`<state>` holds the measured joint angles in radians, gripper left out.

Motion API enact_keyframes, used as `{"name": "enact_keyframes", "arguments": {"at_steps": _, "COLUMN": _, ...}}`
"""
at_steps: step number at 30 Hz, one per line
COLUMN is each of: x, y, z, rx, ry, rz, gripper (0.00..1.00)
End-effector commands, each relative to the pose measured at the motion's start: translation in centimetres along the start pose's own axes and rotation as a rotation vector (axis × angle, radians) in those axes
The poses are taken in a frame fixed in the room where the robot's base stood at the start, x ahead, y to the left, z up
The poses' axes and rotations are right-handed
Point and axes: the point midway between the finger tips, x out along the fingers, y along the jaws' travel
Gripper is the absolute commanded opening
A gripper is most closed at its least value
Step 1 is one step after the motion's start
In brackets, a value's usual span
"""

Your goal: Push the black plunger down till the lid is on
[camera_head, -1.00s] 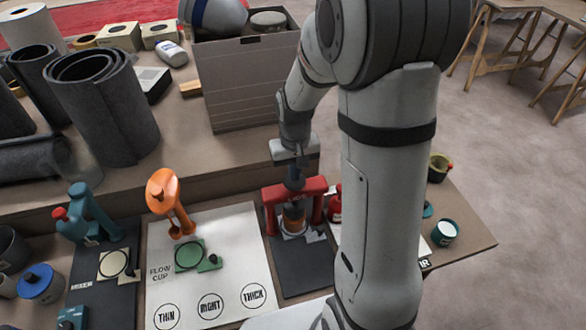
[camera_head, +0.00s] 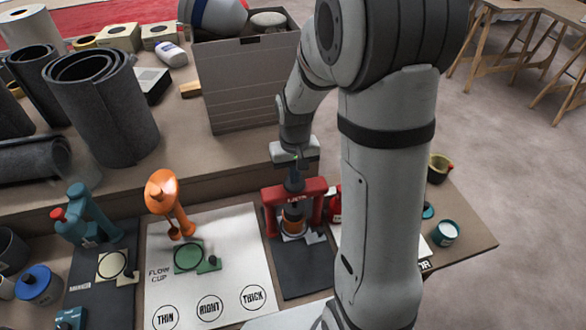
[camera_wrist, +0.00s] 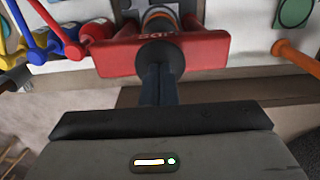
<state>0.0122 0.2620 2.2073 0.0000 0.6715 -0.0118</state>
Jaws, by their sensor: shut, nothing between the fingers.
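A red press frame (camera_head: 316,188) stands on a dark base plate at the bench front, with an orange-banded tin (camera_head: 292,222) beneath its crossbar. The black plunger's round top (camera_wrist: 160,54) shows at the crossbar in the wrist view. My gripper (camera_wrist: 160,72) is shut and empty, its fingertips at the plunger top, seemingly touching it. In the head view my gripper (camera_head: 294,182) points down above the press. The lid and how it sits on the tin are hidden by the press and plunger.
A white board (camera_head: 225,285) with a green ring and an orange flow-cup stand (camera_head: 165,190) lies left of the press. A grey crate (camera_head: 250,90) stands behind. A red bottle (camera_head: 334,205) is close to the press's right.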

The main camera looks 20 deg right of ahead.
Motion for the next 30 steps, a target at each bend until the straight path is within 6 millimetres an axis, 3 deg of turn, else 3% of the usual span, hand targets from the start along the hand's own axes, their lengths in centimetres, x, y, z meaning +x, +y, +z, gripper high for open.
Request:
{"name": "enact_keyframes", "arguments": {"at_steps": 8, "x": -0.2, "y": 0.0, "z": 0.1, "rx": 0.0, "ry": -0.003, "rz": 0.0, "gripper": 0.0}}
{"name": "enact_keyframes", "arguments": {"at_steps": 30, "x": -6.1, "y": 0.0, "z": 0.0, "rx": -0.001, "ry": 0.0, "rz": 0.0, "gripper": 0.0}}
